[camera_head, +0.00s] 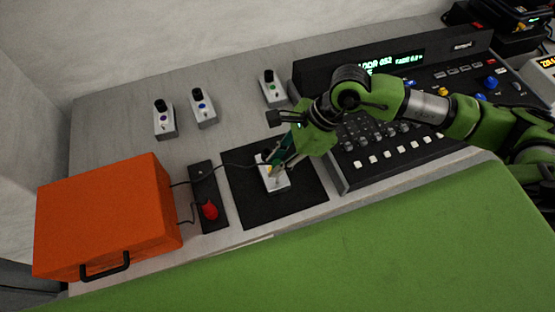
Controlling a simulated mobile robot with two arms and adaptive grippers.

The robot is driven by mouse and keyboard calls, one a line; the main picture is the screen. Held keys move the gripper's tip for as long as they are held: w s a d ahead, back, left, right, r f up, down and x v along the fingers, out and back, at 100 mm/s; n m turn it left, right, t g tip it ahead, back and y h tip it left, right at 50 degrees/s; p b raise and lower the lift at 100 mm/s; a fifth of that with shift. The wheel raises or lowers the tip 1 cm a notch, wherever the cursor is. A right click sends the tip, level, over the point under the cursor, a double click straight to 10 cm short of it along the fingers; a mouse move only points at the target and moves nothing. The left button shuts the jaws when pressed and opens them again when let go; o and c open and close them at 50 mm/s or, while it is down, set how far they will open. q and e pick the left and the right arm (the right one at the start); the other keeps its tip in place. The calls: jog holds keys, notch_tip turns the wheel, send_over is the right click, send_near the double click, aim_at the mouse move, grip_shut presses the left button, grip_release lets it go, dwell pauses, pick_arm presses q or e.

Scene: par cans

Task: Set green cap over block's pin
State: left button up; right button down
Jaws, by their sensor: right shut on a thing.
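A pale grey block (274,183) sits on the black mat (306,192) in the middle of the desk. It has a yellow spot, and a dark part shows at its top. My right gripper (274,167) reaches down from the right, with its fingertips at the top of this block. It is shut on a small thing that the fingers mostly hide. I cannot make out a green cap or the block's pin, nor whether they touch. Another pale block with a green spot (274,89) and a black top stands behind the mat. My left gripper is not in view.
An orange case (105,215) is at the left, beside a black strip with a red plug (209,210). A lighting console (400,105) fills the right.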

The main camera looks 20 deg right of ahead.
jog(key=b, duration=0.3)
send_over(270, 184)
jog(key=d, duration=0.2)
jog(key=shift+s+f, duration=0.1)
jog(key=shift+f, duration=2.35)
jog(key=shift+f+b, duration=0.3)
jog(key=shift+f, duration=0.05)
jog(key=shift+f+b, duration=0.55)
jog(key=shift+b, duration=0.5)
jog(key=shift+b, duration=0.3)
jog(key=shift+f+b, duration=0.3)
jog(key=shift+b, duration=0.25)
jog(key=c, duration=1.8)
grip_release()
